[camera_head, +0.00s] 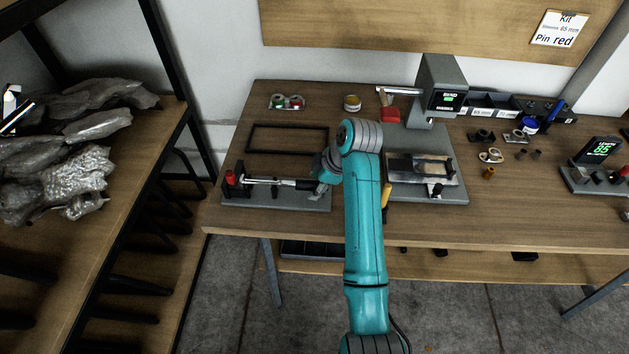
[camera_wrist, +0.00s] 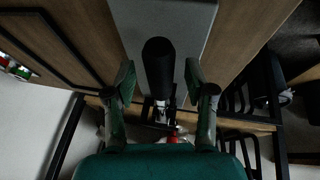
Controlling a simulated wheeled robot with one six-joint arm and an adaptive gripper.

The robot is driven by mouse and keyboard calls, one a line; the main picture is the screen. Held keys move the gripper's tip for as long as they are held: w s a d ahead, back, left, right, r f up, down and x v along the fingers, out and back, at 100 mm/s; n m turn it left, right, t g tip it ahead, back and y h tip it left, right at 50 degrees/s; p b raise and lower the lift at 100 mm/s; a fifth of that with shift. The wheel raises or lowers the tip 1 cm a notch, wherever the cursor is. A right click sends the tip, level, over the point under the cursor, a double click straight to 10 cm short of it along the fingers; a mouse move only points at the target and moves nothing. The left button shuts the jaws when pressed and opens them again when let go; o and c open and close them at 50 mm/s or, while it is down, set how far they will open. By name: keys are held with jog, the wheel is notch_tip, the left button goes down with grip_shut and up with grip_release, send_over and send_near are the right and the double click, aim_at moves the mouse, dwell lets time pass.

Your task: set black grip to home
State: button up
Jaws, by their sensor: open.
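The black grip (camera_head: 304,184) is a dark cylinder at the right end of a silver rod, which lies along a grey base plate (camera_head: 285,203) on the left of the bench. In the wrist view the black grip (camera_wrist: 158,65) stands out between my two green finger pads. My gripper (camera_head: 322,182) is at the grip's right end in the head view and hides part of it. In the wrist view my gripper (camera_wrist: 160,85) is open, with a gap visible on both sides of the grip. A red part (camera_head: 230,178) sits at the rod's left end.
An empty black frame (camera_head: 288,127) lies behind the base plate. A grey press (camera_head: 441,90) with a lit display and a fixture (camera_head: 423,168) stands to the right. Small parts and bins lie farther right. A shelf with wrapped bundles (camera_head: 75,130) stands at the left.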

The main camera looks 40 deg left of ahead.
aim_at(299, 182)
jog(key=shift+c, duration=0.3)
grip_shut()
jog(key=shift+s+a, duration=0.6)
jog(key=shift+a, duration=0.35)
jog(key=shift+s+a, duration=0.55)
jog(key=shift+a, duration=0.4)
jog(key=shift+o, duration=0.3)
grip_release()
jog(key=v, duration=0.7)
jog(key=shift+r, duration=0.25)
